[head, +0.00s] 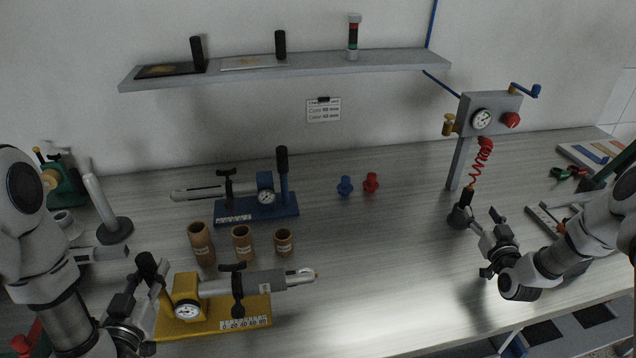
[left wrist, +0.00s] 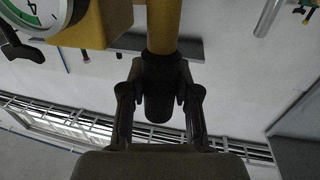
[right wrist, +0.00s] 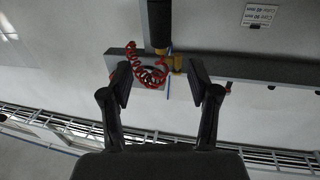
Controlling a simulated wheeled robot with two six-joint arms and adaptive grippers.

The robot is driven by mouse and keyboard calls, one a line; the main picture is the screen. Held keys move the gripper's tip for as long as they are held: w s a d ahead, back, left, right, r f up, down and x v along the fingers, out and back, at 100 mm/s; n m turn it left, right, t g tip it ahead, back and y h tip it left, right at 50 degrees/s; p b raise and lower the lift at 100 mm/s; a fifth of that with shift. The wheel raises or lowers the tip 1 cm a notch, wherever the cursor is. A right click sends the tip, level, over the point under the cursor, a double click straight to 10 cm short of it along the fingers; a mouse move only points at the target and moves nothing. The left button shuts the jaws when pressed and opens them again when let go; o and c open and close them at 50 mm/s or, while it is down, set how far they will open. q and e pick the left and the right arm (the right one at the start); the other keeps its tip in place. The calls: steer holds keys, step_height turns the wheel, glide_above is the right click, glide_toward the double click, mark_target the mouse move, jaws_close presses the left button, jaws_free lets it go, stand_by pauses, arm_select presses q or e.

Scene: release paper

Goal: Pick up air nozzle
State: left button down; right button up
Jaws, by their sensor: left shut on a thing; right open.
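The air nozzle (head: 461,212) is black with a brass fitting. It stands upright below a red coiled hose (head: 482,160) at the grey gauge post. In the right wrist view the dark nozzle (right wrist: 158,22) lies ahead, roughly in line with the gap between my fingers. My right gripper (head: 487,243) is open and empty, just right of the nozzle and apart from it. My left gripper (head: 135,300) is shut on the black handle (left wrist: 158,90) of the yellow pump (head: 187,290) at the front left.
A blue pump (head: 257,205) stands behind several brown cylinders (head: 243,243). Small blue (head: 345,186) and red (head: 371,182) parts lie mid-table. A gauge panel (head: 490,113) tops the post behind the nozzle. The table between the yellow pump and the nozzle is clear.

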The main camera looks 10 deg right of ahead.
mark_target(471, 194)
steer(key=w, duration=0.3)
steer(key=w+d, duration=0.1)
steer(key=w, duration=0.5)
steer(key=shift+w+d+r, duration=0.1)
steer(key=shift+w+d, duration=0.15)
steer(key=shift+d, duration=0.15)
jaws_close()
